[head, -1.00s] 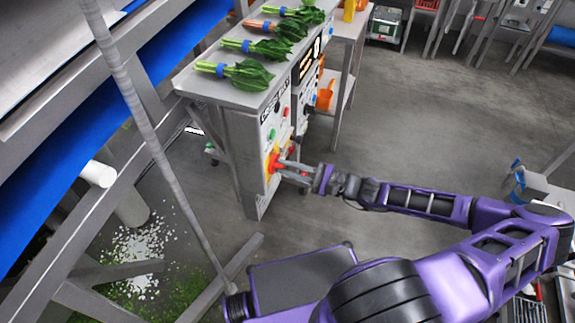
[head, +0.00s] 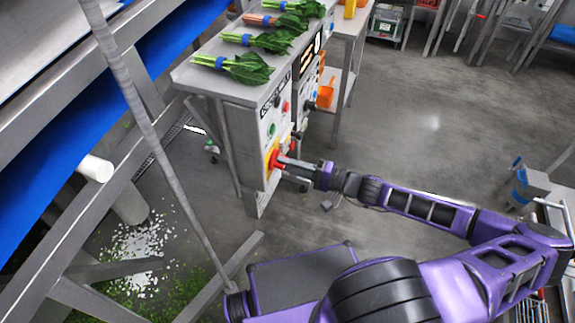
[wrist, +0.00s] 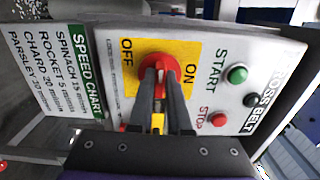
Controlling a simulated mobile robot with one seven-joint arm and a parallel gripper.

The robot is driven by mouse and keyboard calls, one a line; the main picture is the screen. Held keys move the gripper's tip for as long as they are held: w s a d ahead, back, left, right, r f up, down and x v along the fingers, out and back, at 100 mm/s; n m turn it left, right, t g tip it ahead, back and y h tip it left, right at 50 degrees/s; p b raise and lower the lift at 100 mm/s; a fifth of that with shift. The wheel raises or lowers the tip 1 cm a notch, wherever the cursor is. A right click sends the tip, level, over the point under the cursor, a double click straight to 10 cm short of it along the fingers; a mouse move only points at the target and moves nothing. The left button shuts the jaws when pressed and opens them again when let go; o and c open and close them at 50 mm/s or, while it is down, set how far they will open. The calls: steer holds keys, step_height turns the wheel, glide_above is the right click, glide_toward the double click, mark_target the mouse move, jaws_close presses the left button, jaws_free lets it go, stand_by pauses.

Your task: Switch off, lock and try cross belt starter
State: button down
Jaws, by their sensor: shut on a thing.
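The cross belt starter panel (wrist: 252,55) carries a red rotary switch (wrist: 152,63) on a yellow plate (wrist: 128,82) marked OFF and ON. My gripper (wrist: 160,82) is shut on the switch's red handle, one dark finger on each side. The fingers cover part of the handle, so I cannot tell which mark it points to. A yellow patch shows between the fingers lower down. A green START button (wrist: 237,74) and a red STOP button (wrist: 219,118) sit beside the plate. In the head view my gripper (head: 285,163) meets the switch low on the cabinet front.
A speed chart (wrist: 62,70) is beside the panel. Bundles of greens (head: 240,68) lie on the cabinet top (head: 205,82). An orange scoop (head: 326,94) is behind the cabinet. The floor (head: 440,120) to the right is open.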

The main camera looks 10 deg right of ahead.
steer(key=shift+n, duration=0.3)
steer(key=c, duration=0.9)
jaws_free()
steer(key=shift+o, duration=0.2)
steer(key=shift+d, duration=0.1)
steer(key=v, duration=1.7)
steer(key=shift+s, duration=0.15)
